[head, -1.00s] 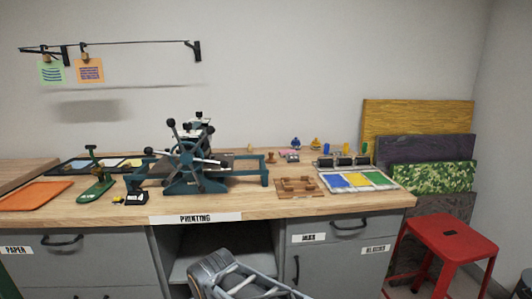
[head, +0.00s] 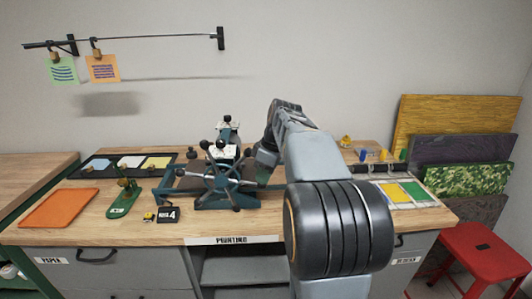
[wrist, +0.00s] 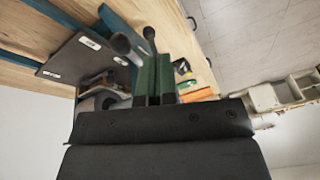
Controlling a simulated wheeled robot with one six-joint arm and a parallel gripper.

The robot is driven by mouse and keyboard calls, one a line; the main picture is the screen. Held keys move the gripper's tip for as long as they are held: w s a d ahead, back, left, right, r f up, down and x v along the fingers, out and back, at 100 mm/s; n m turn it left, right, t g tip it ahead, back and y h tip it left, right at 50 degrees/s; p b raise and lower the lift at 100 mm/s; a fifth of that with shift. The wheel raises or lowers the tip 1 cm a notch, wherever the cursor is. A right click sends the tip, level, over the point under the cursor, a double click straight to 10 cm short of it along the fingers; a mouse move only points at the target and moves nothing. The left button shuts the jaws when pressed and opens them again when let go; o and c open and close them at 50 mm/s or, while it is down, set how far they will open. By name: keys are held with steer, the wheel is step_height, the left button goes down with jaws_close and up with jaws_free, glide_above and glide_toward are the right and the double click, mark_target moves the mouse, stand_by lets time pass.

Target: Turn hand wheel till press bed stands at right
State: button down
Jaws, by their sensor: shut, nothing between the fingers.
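The teal press with its spoked hand wheel (head: 221,178) stands on the printing bench in the head view. Its rail (head: 170,192) reaches out to the left; my arm covers its right side. In the wrist view a dark grey plate with white labels (wrist: 82,62), apparently the press bed, lies by a teal rail (wrist: 122,32). I cannot tell its place along the rails from the head view. My gripper (wrist: 155,62) is shut and empty, beside a grey bar and dark-knobbed handle (wrist: 150,34); contact is unclear. In the head view its fingers are mostly hidden.
A colour tray (head: 410,194) lies at right. A red stool (head: 482,252) stands at the bench's right end.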

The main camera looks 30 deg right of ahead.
steer(key=w+d+r+n+y+p, duration=0.1)
steer(key=d+r+n+p, duration=0.3)
steer(key=d+r, duration=0.45)
steer(key=x, duration=1.3)
steer(key=shift+w+a+f+y+b, duration=0.2)
steer(key=shift+w+y+b, duration=0.1)
steer(key=shift+w, duration=0.1)
steer(key=shift+f+t, duration=0.15)
steer(key=shift+t, duration=0.15)
